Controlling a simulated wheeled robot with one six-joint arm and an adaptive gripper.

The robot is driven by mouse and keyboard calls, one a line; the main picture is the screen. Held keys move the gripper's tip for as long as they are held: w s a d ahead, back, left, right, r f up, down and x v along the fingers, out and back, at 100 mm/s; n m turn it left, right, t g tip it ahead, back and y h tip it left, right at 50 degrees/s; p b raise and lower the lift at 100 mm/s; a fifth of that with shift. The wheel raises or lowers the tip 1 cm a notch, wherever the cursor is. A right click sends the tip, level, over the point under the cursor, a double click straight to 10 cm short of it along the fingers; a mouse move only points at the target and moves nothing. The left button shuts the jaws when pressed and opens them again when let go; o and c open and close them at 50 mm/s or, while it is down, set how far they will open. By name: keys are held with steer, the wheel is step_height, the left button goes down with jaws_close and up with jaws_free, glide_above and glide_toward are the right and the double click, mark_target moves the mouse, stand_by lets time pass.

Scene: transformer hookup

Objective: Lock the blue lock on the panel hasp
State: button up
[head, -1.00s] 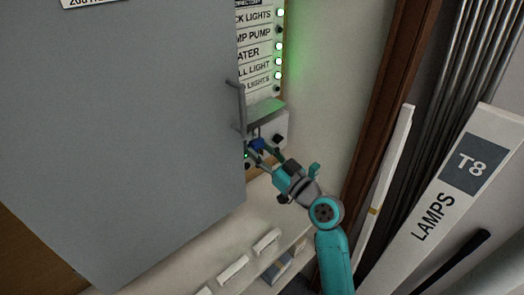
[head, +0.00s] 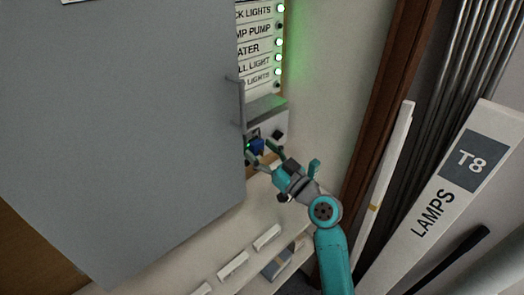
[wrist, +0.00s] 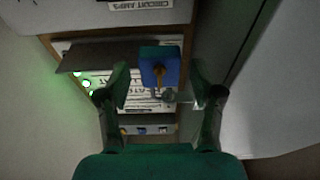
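The blue lock (head: 256,146) is at the panel's lower edge, beside the grey door. In the wrist view the blue lock (wrist: 147,74) shows a brass-coloured spot on its face, with small grey metal parts just below it in the picture. The hasp cannot be made out clearly, nor whether the shackle is shut. My gripper (head: 265,153) is open around the lock. In the wrist view my gripper (wrist: 160,88) has one finger on each side of the lock, with a gap on both sides.
The large grey door (head: 130,140) with its upright handle (head: 240,105) stands close left of my gripper. The labelled panel (head: 256,50) with green lights is above. A ledge with small pale blocks (head: 233,264) is below. A lamp box (head: 450,185) stands at the right.

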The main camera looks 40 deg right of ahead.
stand_by(0.3)
steer(key=shift+r+v, duration=0.25)
steer(key=shift+v, duration=0.95)
steer(key=shift+r+v, duration=0.25)
steer(key=shift+v, duration=1)
steer(key=shift+s, duration=0.1)
steer(key=v, duration=1.2)
